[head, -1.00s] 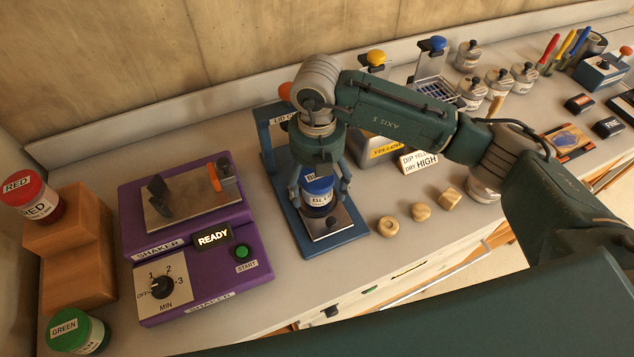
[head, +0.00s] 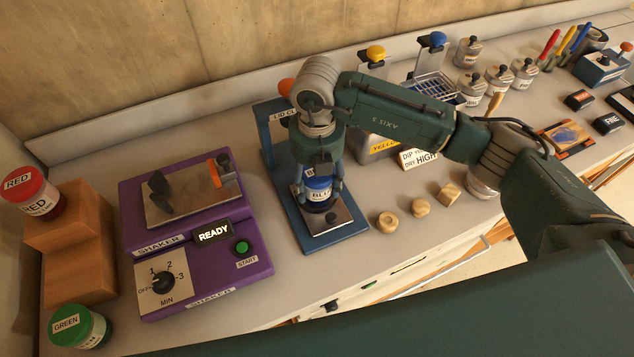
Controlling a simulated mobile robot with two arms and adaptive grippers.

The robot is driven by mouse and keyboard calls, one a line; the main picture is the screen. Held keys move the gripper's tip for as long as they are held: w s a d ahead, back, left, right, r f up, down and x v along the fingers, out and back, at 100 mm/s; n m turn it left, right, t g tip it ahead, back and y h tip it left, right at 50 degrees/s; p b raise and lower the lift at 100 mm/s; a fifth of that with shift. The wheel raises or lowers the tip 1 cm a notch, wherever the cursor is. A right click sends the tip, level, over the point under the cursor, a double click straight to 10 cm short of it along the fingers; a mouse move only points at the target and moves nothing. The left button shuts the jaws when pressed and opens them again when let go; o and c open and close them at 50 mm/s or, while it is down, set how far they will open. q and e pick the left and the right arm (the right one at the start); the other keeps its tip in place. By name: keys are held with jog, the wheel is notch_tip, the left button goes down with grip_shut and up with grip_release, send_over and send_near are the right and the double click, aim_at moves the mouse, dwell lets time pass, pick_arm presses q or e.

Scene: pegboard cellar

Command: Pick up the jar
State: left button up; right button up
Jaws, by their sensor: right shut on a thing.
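A jar with a blue lid and a white label (head: 318,188) stands upright on the metal plate of a blue stand (head: 333,236). My right gripper (head: 319,190) points down over the jar, with its fingers shut on the jar's two sides. I cannot tell whether the jar touches the plate. A red-lidded jar (head: 33,192) stands on a wooden step block at the left. A green-lidded jar (head: 79,327) stands at the front left. My left gripper is not in view.
A purple shaker (head: 200,232) with a READY display stands left of the blue stand. Wooden pieces (head: 420,207) lie to its right. Behind them are a yellow-labelled tank (head: 376,146) and several small jars (head: 498,77). The wooden step block (head: 68,236) is at the left.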

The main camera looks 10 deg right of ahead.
notch_tip(320, 180, up, 11)
jog(key=b, duration=0.3)
jog(key=shift+w+r, duration=0.1)
jog(key=shift+r, duration=0.05)
notch_tip(320, 180, up, 8)
jog(key=s+d+f+m, duration=0.4)
jog(key=s+f+m, duration=0.1)
jog(key=m, duration=0.9)
jog(key=s+d+f+m, duration=0.5)
jog(key=s+m, duration=0.1)
jog(key=m, duration=0.9)
jog(key=shift+s+f+b, duration=0.2)
jog(key=shift+f+b, duration=0.15)
